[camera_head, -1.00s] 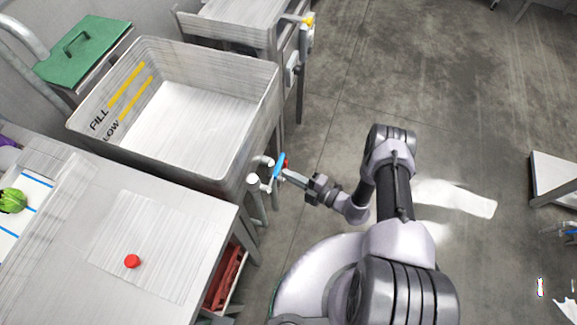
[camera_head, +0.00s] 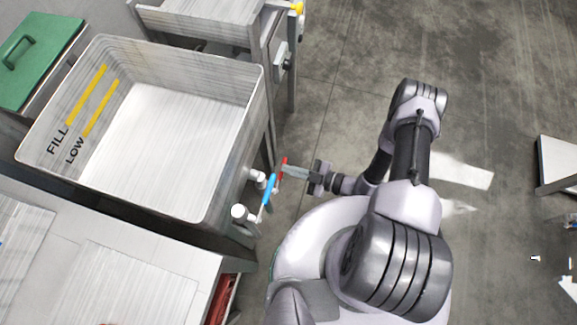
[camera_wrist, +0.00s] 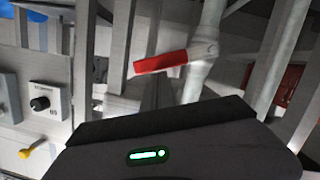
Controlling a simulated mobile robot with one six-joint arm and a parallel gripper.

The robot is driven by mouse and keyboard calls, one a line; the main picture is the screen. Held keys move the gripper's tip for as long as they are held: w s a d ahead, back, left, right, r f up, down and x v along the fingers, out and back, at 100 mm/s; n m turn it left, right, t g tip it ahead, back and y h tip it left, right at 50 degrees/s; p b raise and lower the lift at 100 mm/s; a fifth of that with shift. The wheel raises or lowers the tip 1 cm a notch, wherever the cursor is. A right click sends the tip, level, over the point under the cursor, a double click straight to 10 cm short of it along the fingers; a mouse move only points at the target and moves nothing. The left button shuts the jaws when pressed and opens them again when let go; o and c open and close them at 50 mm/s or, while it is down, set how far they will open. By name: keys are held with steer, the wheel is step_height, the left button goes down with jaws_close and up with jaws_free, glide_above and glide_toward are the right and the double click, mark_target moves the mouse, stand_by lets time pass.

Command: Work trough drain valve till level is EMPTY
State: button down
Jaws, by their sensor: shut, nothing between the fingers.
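The trough (camera_head: 130,190) is a deep pale metal basin at the left of the head view. FILL and LOW stand beside yellow bars on its inner wall. Its floor looks white and I see no clear water line. A blue lever (camera_head: 268,190) and a red lever (camera_head: 283,162) sit outside its right side by the pipework. The red lever also shows in the wrist view (camera_wrist: 160,62), slanting out from a grey pipe (camera_wrist: 202,50). My gripper (camera_head: 285,171) is shut and empty, its tip close by the red lever. I cannot tell whether they touch.
A work table (camera_head: 130,255) stands at the front left, with a green-lidded bin (camera_head: 35,60) at the back left. A second metal unit (camera_head: 205,25) is behind the trough. The floor (camera_head: 380,50) at the right is mostly clear. A table (camera_head: 558,165) stands at the far right.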

steer(key=shift+w+d+f+m+g, duration=0.2)
steer(key=shift+w+f+m+g, duration=0.2)
steer(key=shift+f+m, duration=0.35)
steer(key=shift+w+d+f+m+g, duration=0.15)
steer(key=shift+w+f+m+g, duration=0.15)
steer(key=shift+w+f+m, duration=0.4)
steer(key=shift+s+f, duration=0.2)
